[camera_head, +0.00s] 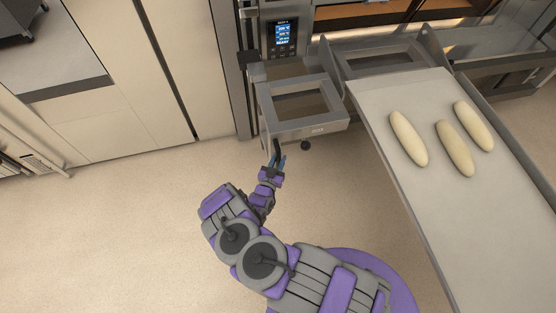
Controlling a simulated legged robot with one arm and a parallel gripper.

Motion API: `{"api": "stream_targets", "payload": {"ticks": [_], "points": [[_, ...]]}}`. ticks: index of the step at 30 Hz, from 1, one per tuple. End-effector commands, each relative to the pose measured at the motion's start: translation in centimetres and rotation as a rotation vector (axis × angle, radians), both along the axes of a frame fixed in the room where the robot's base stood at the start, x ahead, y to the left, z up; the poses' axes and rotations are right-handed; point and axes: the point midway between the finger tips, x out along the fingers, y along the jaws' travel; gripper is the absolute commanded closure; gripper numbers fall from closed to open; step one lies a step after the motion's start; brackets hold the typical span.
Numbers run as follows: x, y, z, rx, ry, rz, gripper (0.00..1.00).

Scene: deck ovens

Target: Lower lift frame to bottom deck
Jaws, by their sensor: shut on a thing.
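A grey metal lift frame (262,110) stands in front of the oven, with an open rectangular window in its bracket and a dark round knob (305,146) low on its front. My gripper (277,156) reaches up to the lower left of this frame and is shut on a part there, which looks like a dark handle; the exact grip is small and partly hidden. A long pale loading board (430,222) slopes from the oven toward the lower right. Several pale dough loaves lie near its upper end. The bottom deck is not clearly visible.
The deck oven's lit control display (284,33) is above the frame, with a glowing oven opening (378,16) at the upper right. Beige cabinet panels (140,60) line the left. The floor (110,235) at left is clear. The board blocks the right side.

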Motion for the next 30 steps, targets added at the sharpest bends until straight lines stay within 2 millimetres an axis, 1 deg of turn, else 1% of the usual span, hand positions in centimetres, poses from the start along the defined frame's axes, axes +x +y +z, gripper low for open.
{"api": "stream_targets", "payload": {"ticks": [15, 30], "points": [[0.1, 0.0, -2.2, -0.004, 0.008, 0.001, 1.0], [0.0, 0.3, -2.6, 0.001, -0.001, 0.005, 1.0]]}}
